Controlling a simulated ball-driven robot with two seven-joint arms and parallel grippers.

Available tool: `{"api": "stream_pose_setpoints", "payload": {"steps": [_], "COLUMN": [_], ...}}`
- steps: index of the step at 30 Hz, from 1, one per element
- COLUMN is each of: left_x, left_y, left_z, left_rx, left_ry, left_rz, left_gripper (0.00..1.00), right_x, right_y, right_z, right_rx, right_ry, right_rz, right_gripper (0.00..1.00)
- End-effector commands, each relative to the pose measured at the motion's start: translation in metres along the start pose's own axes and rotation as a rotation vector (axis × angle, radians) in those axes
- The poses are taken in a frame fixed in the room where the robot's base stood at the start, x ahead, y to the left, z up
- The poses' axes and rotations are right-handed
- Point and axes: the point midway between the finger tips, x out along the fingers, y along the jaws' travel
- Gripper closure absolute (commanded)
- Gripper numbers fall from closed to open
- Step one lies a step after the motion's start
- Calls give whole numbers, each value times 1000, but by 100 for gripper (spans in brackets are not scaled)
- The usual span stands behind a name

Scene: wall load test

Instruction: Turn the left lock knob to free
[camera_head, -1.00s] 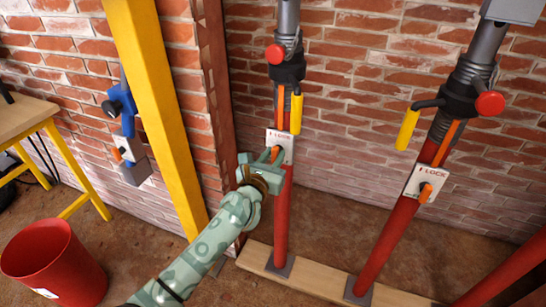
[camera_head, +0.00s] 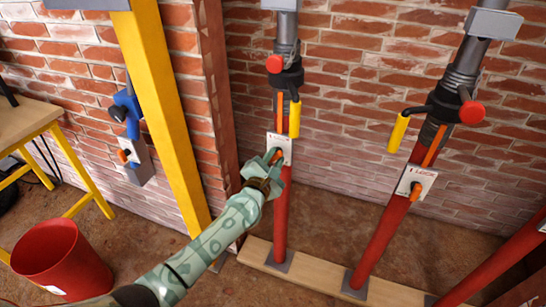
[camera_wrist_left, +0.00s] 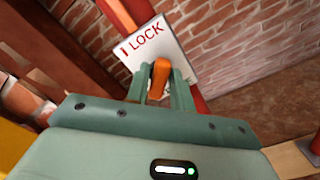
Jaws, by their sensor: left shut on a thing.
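The left lock knob is an orange lever on a white plate marked LOCK (camera_head: 286,145), fixed to the left red prop (camera_head: 281,215). My left gripper (camera_head: 272,157) is at that plate, its fingers around the knob. In the left wrist view the orange knob (camera_wrist_left: 161,72) stands between the two green fingers (camera_wrist_left: 161,90), which are shut on it. The plate (camera_wrist_left: 153,45) appears tilted there, with a short red mark beside the word LOCK. The knob's base is partly hidden by the fingers. My right gripper is not in view.
A second red prop at the right has its own lock plate (camera_head: 420,178) and orange knob (camera_head: 416,191). A yellow post (camera_head: 165,120) and a red bucket (camera_head: 62,262) stand at the left. A wooden sill (camera_head: 325,277) lies under the props. Brick wall stands close behind.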

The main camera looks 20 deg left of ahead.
Motion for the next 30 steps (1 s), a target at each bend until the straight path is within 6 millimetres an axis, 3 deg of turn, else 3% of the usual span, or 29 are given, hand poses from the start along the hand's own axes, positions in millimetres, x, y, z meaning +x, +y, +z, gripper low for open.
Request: {"api": "stream_pose_setpoints", "payload": {"steps": [18,30], "left_x": [-1,-1], "left_y": [-4,-6], "left_z": [0,-2], "left_rx": [556,755], "left_ry": [0,1], "left_rz": [-3,-5], "left_gripper": [99,99], "right_x": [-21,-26], "right_y": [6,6], "right_z": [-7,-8], "right_rx": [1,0], "right_ry": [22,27], "right_rz": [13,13], "right_gripper": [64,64]}}
